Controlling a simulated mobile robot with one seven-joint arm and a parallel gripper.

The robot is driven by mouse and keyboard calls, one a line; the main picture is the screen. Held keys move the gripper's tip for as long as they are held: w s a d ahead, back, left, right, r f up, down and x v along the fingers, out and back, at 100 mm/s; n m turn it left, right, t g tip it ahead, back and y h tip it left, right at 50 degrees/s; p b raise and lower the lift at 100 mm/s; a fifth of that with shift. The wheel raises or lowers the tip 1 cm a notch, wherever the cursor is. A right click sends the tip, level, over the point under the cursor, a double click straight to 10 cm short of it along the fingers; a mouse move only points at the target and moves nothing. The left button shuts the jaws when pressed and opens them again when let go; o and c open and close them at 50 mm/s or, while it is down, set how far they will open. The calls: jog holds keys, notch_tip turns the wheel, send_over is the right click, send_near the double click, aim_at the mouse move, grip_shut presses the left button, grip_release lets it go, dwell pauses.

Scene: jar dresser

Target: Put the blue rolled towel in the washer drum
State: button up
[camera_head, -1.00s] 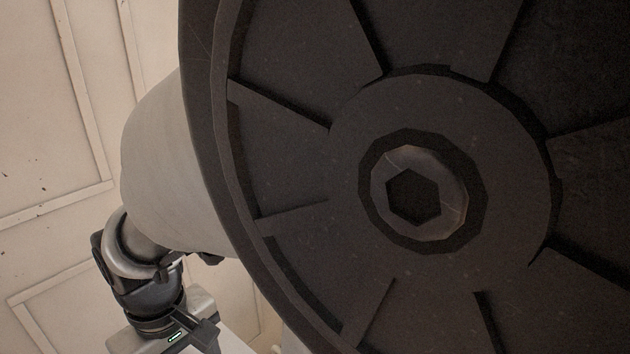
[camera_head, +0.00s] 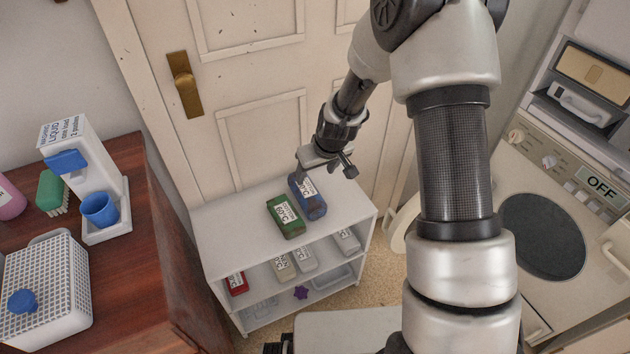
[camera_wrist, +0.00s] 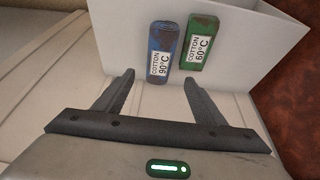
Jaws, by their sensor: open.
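The blue rolled towel (camera_head: 309,201), with a white "COTTON 90°C" label, lies on top of the white shelf unit (camera_head: 240,236). It also shows in the wrist view (camera_wrist: 164,38), just beyond and roughly between the fingertips. My gripper (camera_head: 326,163) is open and empty, above the towel near the back of the shelf top. In the wrist view its two fingers (camera_wrist: 158,82) are spread, with no towel between them. The washer (camera_head: 480,175) is at the right, with an "OFF" display and a dark round front (camera_head: 543,237). I cannot tell the drum's inside.
A green roll (camera_head: 285,217) labelled 60°C lies close beside the blue one. Several other rolls sit on the lower shelf. A door (camera_head: 250,60) stands behind. A wooden dresser (camera_head: 165,240) at left holds a white detergent dispenser (camera_head: 85,165) and a basket (camera_head: 50,300).

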aim_at(308, 190)
jog(key=b+x, duration=0.2)
jog(key=x, duration=1)
jog(key=shift+s+f, duration=0.1)
jog(key=shift+b+x, duration=0.5)
jog(key=shift+x, duration=2.4)
jog(key=c, duration=1)
